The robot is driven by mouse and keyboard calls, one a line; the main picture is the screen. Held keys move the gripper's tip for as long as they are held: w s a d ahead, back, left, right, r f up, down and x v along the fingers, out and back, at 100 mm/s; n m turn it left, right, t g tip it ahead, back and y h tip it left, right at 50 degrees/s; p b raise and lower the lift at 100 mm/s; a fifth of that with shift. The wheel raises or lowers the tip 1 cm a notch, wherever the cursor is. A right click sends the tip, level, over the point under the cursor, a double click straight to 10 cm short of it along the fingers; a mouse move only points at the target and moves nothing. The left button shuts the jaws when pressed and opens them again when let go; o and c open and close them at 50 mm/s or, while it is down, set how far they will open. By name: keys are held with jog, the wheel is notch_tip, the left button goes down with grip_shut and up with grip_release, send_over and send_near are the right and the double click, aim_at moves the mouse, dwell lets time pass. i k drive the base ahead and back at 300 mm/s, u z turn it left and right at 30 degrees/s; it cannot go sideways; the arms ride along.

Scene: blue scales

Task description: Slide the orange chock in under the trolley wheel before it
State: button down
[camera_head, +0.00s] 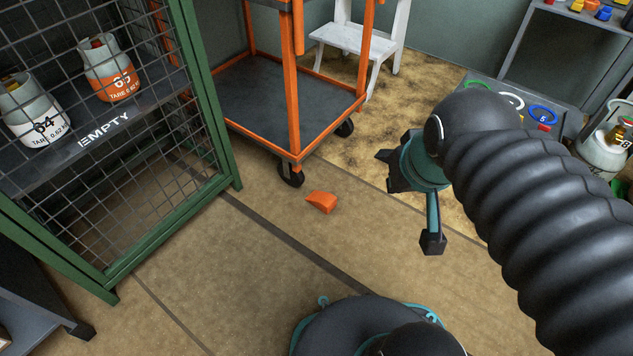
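The orange chock (322,203) is a small wedge lying on the brown floor. It sits just to the right of and below the near trolley wheel (291,177), with a small strip of floor showing between them. Its low end points left, roughly toward the wheel. The trolley (297,155) has an orange frame and a dark lower deck.
A green mesh cage (205,100) with gas cylinders stands left of the trolley. A white step stool (352,40) is behind it. The floor around the chock is clear. A grey cylinder (604,150) stands at far right.

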aim_at(326, 202)
jog(key=z, duration=1.45)
jog(key=k, duration=0.9)
jog(key=u, duration=1.35)
jog(key=i, duration=0.5)
jog(key=z, duration=0.1)
